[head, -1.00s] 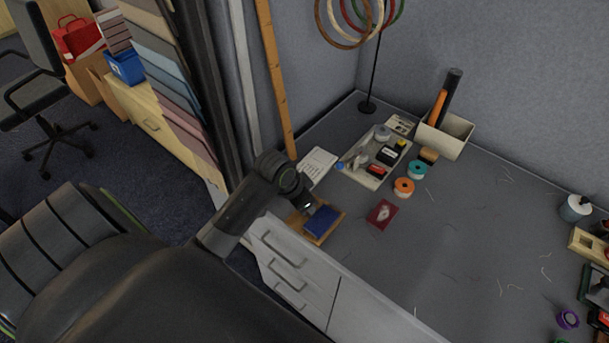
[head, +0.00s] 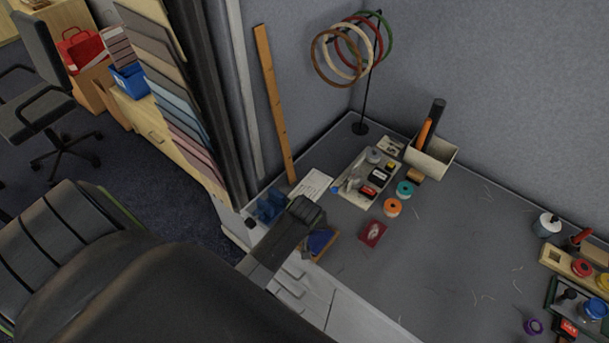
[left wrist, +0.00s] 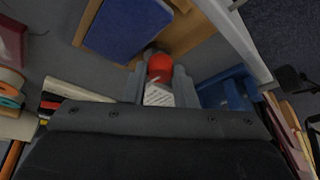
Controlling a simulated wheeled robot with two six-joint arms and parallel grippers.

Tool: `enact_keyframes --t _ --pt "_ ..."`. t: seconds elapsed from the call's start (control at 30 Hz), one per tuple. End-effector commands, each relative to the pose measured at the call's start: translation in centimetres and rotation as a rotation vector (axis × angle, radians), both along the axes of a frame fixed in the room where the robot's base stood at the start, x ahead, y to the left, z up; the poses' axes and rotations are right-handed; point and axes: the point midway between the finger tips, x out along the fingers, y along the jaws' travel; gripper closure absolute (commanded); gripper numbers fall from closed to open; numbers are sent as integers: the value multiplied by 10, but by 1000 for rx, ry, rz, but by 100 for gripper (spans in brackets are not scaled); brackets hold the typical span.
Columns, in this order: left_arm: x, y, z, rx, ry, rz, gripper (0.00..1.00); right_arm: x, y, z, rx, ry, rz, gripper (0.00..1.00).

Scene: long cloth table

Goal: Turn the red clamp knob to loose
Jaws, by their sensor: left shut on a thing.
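My left gripper (left wrist: 160,80) is shut on a red knob (left wrist: 160,67) in the left wrist view. The knob shows between the two fingers, with a white piece bearing small print just below it in the picture. The knob is beside a wooden board (left wrist: 190,38) that carries a dark blue pad (left wrist: 130,25). In the head view my left gripper (head: 309,213) is over the table's left end, and it hides the knob and part of the blue pad (head: 320,241). The knob's turn position cannot be told. My right gripper is not in view.
A tray (head: 353,190) of small items, an orange spool (head: 392,207) and a dark red packet (head: 372,233) lie to the right. The middle of the table is clear.

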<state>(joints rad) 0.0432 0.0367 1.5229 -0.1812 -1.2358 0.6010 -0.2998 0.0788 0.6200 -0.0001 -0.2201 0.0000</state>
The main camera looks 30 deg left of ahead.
Motion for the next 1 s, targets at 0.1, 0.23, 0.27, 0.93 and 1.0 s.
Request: enact_keyframes --t 0.1,0.23,0.27,0.93,1.0 --pt "1 -1 3 1 -2 64 98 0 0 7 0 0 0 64" --pt "1 -1 2 0 -2 115 98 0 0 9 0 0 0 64" --pt "2 -1 2 -1 -3 125 98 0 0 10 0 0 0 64" --pt "2 -1 1 0 -3 168 70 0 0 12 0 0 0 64" --pt "2 -1 1 0 -2 168 61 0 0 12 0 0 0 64"
